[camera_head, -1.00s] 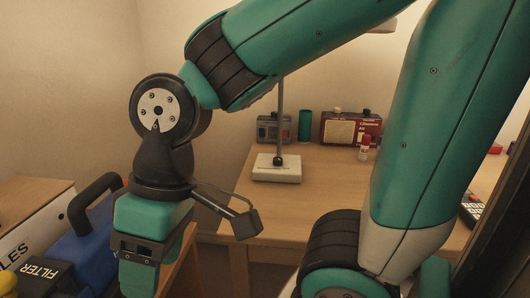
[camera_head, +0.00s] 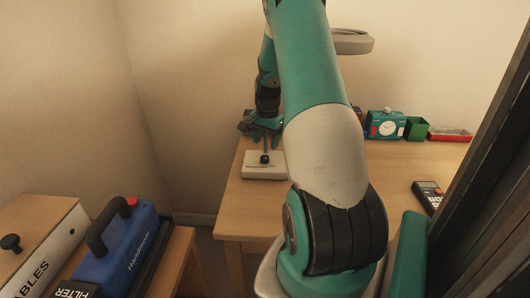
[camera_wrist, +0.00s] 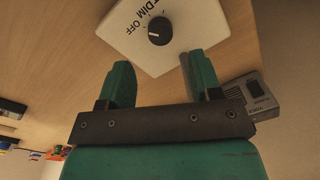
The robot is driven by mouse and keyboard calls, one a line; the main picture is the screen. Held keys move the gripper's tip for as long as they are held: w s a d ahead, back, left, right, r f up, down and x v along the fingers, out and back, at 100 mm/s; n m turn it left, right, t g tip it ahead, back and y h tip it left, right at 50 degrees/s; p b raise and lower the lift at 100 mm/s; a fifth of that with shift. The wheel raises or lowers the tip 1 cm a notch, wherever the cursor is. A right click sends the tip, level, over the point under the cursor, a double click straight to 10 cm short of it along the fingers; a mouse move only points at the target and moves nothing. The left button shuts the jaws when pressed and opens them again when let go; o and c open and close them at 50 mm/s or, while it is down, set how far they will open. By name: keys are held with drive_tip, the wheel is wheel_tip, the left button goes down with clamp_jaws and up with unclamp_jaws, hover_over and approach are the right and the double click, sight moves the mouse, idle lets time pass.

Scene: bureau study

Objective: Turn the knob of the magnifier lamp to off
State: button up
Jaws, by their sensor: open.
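The magnifier lamp has a pale base (camera_head: 258,172) on the desk and a round head (camera_head: 352,43) high behind my arm. Its black knob (camera_wrist: 160,31) sits on the white base plate (camera_wrist: 185,12) in the wrist view, beside the printed words DIM and OFF. A small pale mark shows on the knob's left side; I cannot tell exactly which word it points to. My gripper (camera_wrist: 160,73) is open and empty. Its fingertips are apart, with the knob beyond them and roughly centred between them, not touched. In the head view my gripper (camera_head: 262,132) is above the lamp base.
A grey box (camera_wrist: 252,98) lies close beside the right finger. In the head view a teal clock box (camera_head: 386,125), a green cup (camera_head: 416,128), a red tray (camera_head: 450,134) and a calculator (camera_head: 428,195) are on the desk (camera_head: 400,165). A blue case (camera_head: 120,250) stands at left.

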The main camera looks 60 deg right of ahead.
sight(265, 157)
wheel_tip(265, 157, down, 6)
drive_tip(key=shift+w+f, duration=0.15)
drive_tip(key=c, duration=0.9)
drive_tip(key=shift+n+p, duration=0.4)
drive_tip(key=shift+n, duration=1.2)
drive_tip(key=shift+c, duration=0.2)
drive_tip(key=o, duration=0.9)
drive_tip(key=shift+o, duration=0.2)
wheel_tip(265, 157, up, 8)
drive_tip(key=shift+f, duration=0.2)
